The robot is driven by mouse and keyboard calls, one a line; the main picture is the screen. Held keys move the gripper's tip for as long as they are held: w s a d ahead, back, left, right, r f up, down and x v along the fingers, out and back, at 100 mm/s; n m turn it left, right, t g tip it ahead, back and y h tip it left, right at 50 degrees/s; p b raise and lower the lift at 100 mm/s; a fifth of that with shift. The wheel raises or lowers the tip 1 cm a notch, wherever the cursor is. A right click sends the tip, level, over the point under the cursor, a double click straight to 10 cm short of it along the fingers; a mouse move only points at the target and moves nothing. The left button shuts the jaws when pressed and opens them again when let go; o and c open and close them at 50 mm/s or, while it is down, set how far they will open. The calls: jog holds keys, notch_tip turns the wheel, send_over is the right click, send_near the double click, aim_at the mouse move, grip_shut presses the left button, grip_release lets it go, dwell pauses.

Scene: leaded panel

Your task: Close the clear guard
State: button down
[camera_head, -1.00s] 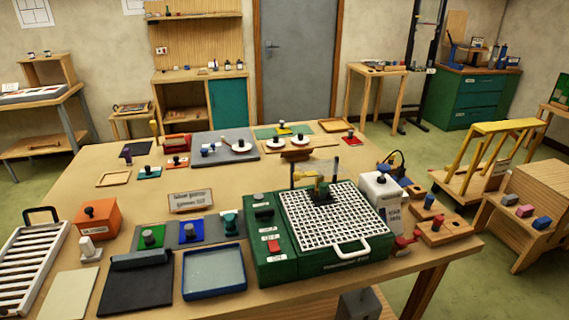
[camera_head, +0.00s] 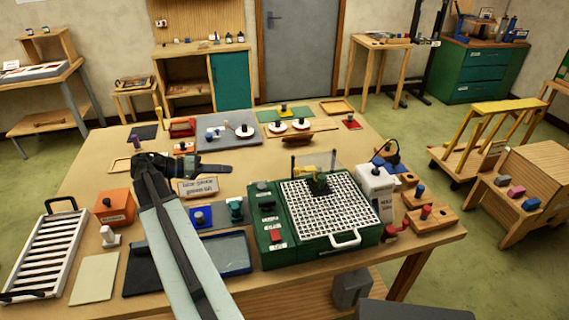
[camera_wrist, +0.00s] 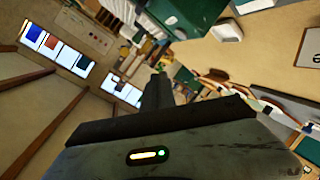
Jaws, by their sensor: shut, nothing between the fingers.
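The clear guard (camera_head: 303,165) is a see-through panel standing raised at the back of the green machine (camera_head: 268,238). A white grid (camera_head: 335,217) covers the machine's top, and a small dark green grinding head (camera_head: 318,184) stands on it in front of the guard. My gripper (camera_head: 226,170) is shut and empty, pointing right above the table, left of the guard and clearly apart from it. In the wrist view my gripper's dark body (camera_wrist: 158,100) fills the lower middle; the guard cannot be made out there.
A white box (camera_head: 376,187) stands right of the machine. Behind the guard lies a brown wooden tool (camera_head: 283,138). A grey board with white discs (camera_head: 222,132) lies farther back.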

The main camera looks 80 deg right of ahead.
jog(key=s+d+r+m+g+y, duration=0.1)
jog(key=s+d+r+m+g, duration=0.15)
jog(key=s, duration=0.25)
jog(key=s+d+r+m+g, duration=0.1)
jog(key=s+r+m, duration=0.1)
jog(key=s+r, duration=0.15)
jog(key=s+d+f+b, duration=0.1)
jog(key=s+f+b, duration=0.2)
jog(key=s, duration=0.8)
jog(key=shift+d+f+y+b, duration=0.3)
jog(key=shift+f+b, duration=0.1)
jog(key=shift+f, duration=0.3)
jog(key=shift+s, duration=0.1)
